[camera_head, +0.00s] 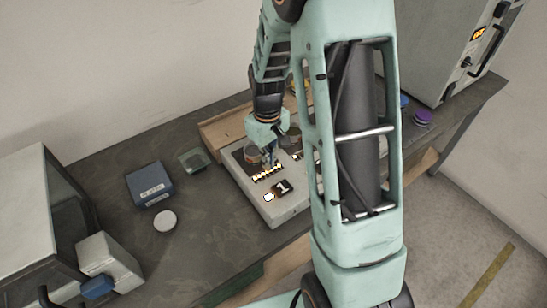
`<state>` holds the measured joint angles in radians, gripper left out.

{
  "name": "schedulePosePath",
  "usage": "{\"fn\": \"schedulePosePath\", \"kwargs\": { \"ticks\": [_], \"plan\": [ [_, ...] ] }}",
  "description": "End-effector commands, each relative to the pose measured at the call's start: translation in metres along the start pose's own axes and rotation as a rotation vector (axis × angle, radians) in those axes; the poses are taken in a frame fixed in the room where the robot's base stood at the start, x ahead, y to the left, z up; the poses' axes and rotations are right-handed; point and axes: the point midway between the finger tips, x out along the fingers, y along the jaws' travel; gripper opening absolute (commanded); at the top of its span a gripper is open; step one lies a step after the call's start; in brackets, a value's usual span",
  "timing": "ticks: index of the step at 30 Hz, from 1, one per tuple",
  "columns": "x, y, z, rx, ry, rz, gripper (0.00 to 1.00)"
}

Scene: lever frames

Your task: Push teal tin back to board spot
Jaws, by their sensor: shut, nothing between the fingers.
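A small, flat, grey-green square piece (192,160) lies on the dark bench, left of the board; it is the only loose teal-like thing I can make out, and I cannot tell if it is the tin. The board (283,215) is a pale slab with a dark top, a row of lit marks and a "1" label. My gripper (270,164) is shut and empty, pointing down over the board's back part. A small round, brownish thing (251,154) shows just left of it, partly hidden. My arm hides the board's right side.
A wooden ledge (222,127) runs behind the board. A blue labelled box (150,184) and a white round lid (165,221) lie to the left. A grey machine (40,215) stands at far left, another (440,45) at back right near a purple lid (422,117).

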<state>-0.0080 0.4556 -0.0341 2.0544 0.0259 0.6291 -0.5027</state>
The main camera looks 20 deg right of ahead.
Motion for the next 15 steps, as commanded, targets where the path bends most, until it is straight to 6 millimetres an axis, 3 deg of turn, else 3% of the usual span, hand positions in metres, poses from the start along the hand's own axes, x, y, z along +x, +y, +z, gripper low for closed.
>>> {"fn": "schedulePosePath", "kwargs": {
  "ticks": [6,15],
  "plan": [
    [0.000,0.000,-0.016,0.001,-0.003,-0.001,0.00],
    [0.000,0.000,-0.017,0.001,-0.003,-0.001,0.00]
  ]
}}
